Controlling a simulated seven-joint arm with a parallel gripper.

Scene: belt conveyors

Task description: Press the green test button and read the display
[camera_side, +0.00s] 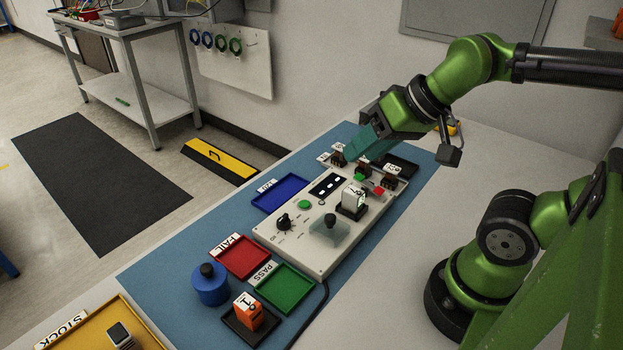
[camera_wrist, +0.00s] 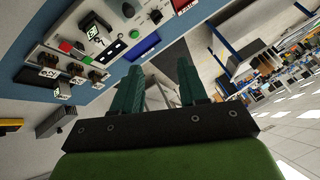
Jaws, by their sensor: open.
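The white test panel (camera_side: 318,262) lies on the blue mat. A round green button (camera_side: 305,204) is on it near the blue tray; it also shows in the wrist view (camera_wrist: 128,10). I cannot tell which is the test button. The dark display (camera_side: 328,186) has small white marks, too small to read; it also shows in the wrist view (camera_wrist: 108,52). My gripper (camera_side: 358,150) is open and empty above the panel's far end; its teal fingers show in the wrist view (camera_wrist: 158,85).
A labelled white block (camera_side: 353,200) stands in a dark socket on the panel. A clear guard and black knob (camera_side: 330,220) are nearer. Several terminals (camera_side: 338,156) line the far end. Blue (camera_side: 279,193), red (camera_side: 240,256) and green (camera_side: 284,287) trays lie beside the panel.

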